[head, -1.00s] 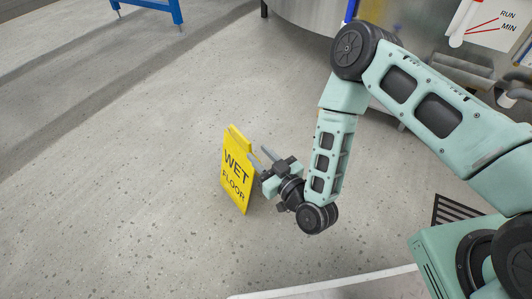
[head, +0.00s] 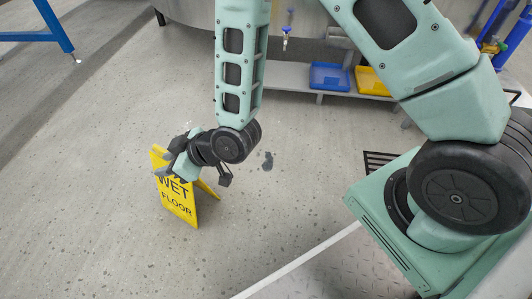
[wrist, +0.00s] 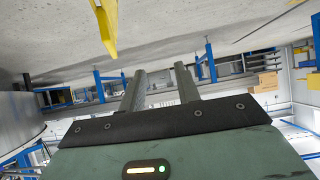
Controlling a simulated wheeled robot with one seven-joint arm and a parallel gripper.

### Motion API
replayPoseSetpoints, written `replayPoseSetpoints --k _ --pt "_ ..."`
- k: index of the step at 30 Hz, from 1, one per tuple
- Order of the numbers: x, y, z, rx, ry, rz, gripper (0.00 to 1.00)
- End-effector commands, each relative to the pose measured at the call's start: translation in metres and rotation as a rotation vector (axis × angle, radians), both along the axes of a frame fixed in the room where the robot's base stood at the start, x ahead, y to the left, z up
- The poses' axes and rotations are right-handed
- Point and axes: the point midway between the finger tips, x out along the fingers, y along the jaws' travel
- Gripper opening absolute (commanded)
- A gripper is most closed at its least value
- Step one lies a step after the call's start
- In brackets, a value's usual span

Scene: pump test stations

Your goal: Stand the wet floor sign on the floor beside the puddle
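The yellow wet floor sign (head: 177,198) is upright at the left in the head view, its two panels spread like a tent, and it appears to stand on the floor.
A floor grate (head: 378,160) is partly hidden by my base. A blue tray (head: 329,76) and a yellow tray (head: 372,81) sit on a low shelf at the back. A blue frame leg (head: 52,25) stands at the upper left. Floor around the sign is clear.

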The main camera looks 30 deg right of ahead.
Motion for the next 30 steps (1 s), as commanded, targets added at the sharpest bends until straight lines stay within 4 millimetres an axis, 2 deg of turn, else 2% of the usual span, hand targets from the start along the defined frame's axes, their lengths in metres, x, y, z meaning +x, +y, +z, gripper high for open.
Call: replayPoseSetpoints --k 1,8,18,21,24,30 --pt "-0.005 -0.002 0.015 -0.048 0.034 0.015 0.33" --pt "-0.052 -0.033 0.065 -0.281 0.260 0.007 0.33" --pt "-0.160 -0.108 0.141 -0.562 0.579 -0.127 0.33" --pt "-0.185 -0.124 0.154 -0.610 0.643 -0.160 0.33" --pt "-0.201 -0.134 0.162 -0.640 0.683 -0.180 0.33" --pt "-0.208 -0.139 0.165 -0.654 0.705 -0.190 0.33"
